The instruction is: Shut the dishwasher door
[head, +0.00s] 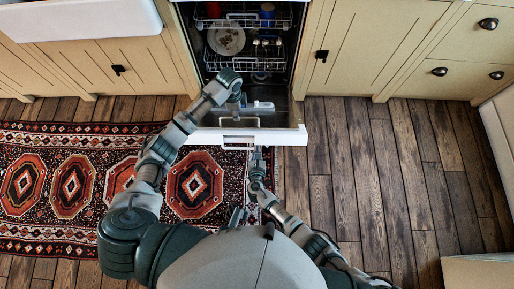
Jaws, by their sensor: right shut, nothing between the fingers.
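The dishwasher (284,45) is open in the head view. Its door (290,137) is folded down toward me, with the inner face up and a white outer edge nearest me. My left gripper (238,103) is over the left part of the door's inner face; its fingers are too small to read, and I cannot tell whether it touches the door. My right gripper (257,154) is shut and empty, just in front of the door's near edge; contact is unclear.
Racks (262,64) inside the dishwasher hold a plate (226,40), a red cup (213,10) and a blue cup (267,11). Cream cabinets (375,40) flank it. A patterned rug (60,190) lies at left. The wooden floor (350,170) at right is clear.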

